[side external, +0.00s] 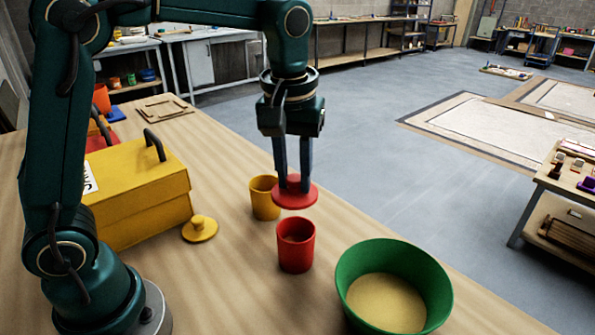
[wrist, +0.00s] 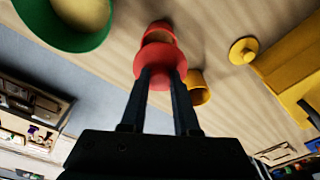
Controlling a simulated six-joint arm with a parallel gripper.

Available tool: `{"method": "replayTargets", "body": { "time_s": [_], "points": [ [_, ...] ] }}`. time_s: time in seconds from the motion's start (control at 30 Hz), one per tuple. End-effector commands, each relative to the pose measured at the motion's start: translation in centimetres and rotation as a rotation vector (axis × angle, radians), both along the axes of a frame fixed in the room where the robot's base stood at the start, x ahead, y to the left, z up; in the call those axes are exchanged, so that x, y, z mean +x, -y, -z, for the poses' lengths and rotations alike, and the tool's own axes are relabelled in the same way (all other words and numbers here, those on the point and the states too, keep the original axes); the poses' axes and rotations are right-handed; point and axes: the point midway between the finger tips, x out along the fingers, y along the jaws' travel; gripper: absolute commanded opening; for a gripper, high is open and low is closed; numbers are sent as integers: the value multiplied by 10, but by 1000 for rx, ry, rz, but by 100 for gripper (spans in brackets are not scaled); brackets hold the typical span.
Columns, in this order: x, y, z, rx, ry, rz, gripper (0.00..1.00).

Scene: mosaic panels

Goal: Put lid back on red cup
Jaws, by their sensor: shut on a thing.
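The red cup (side external: 296,246) stands upright and open on the wooden table in the side view. My gripper (side external: 293,184) is shut on the knob of the red lid (side external: 295,197) and holds it level in the air, above and apart from the cup. In the wrist view the red lid (wrist: 160,62) sits between my fingertips (wrist: 162,72) and covers part of the red cup (wrist: 158,30). The lid's knob is mostly hidden by the fingers.
A yellow cup (side external: 264,203) stands just behind the red cup, with a yellow lid (side external: 200,229) lying to its left. A green bowl (side external: 432,290) stands at front right. A yellow box (side external: 140,200) with a handle is at left. The table front is clear.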

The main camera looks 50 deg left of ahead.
Motion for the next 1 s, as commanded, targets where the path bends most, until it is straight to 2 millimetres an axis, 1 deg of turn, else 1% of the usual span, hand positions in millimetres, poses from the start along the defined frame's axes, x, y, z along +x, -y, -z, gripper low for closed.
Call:
{"method": "replayTargets", "body": {
  "time_s": [0.03, 0.17, 0.7, 1.0],
  "points": [
    [-1, 3, 1, 0, -1, 10, 0],
    [-1, 4, 6, 1, -2, 14, 0],
    [0, 3, 53, 0, -2, 12, 0],
    [0, 3, 64, 0, 0, 12, 0]
  ]
}}
